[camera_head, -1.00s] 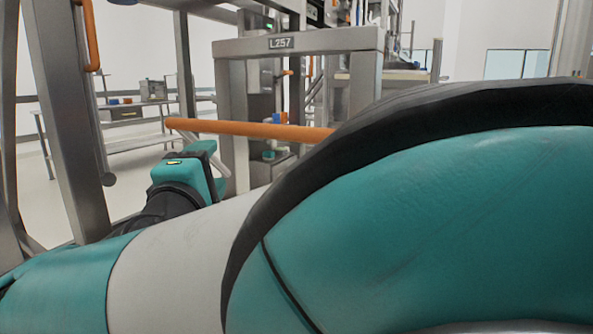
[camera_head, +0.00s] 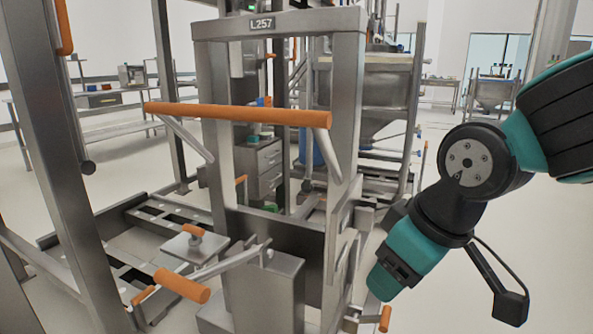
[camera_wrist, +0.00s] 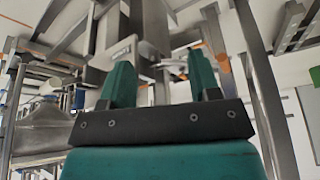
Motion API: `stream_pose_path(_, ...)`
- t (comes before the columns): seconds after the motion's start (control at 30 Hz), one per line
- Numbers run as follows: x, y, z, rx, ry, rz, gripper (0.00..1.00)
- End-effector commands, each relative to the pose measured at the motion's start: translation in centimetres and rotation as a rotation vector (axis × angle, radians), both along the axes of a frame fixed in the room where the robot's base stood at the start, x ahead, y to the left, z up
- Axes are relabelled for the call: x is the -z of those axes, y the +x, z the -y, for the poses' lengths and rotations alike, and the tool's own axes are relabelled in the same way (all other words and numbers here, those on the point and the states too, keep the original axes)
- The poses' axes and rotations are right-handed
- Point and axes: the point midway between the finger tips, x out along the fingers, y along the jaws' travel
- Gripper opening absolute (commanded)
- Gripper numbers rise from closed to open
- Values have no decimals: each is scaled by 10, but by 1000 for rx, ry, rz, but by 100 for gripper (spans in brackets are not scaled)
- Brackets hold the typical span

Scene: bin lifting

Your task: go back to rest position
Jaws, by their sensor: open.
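My gripper (camera_wrist: 160,80) shows in the wrist view with its two green fingers spread apart and nothing between them. In the head view my teal and black arm stands folded at the right side, to the right of the steel lifter frame. The lifter (camera_head: 345,110) carries the label L257 and a long orange handle bar (camera_head: 240,114). Lower orange grips (camera_head: 182,285) show at its front. My arm looks clear of the lifter in the head view, but the exact gap cannot be told.
A steel post (camera_head: 48,120) stands close at the left. A grey hopper on a frame (camera_head: 375,95) is behind the lifter. A bench (camera_head: 105,100) stands at the far left. Pale open floor (camera_head: 440,140) shows behind my arm.

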Motion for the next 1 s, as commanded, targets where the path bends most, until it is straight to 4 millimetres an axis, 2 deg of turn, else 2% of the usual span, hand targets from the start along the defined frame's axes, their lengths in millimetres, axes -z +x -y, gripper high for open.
stream_pose_path(0.03,2,-25,10,23,32,-67,57)
stream_pose_path(0.23,8,-117,25,63,129,-313,57)
stream_pose_path(0.3,-21,-115,23,58,127,-315,57)
stream_pose_path(0.57,-89,-114,22,54,127,-312,57)
stream_pose_path(1.0,-222,-114,22,53,127,-310,57)
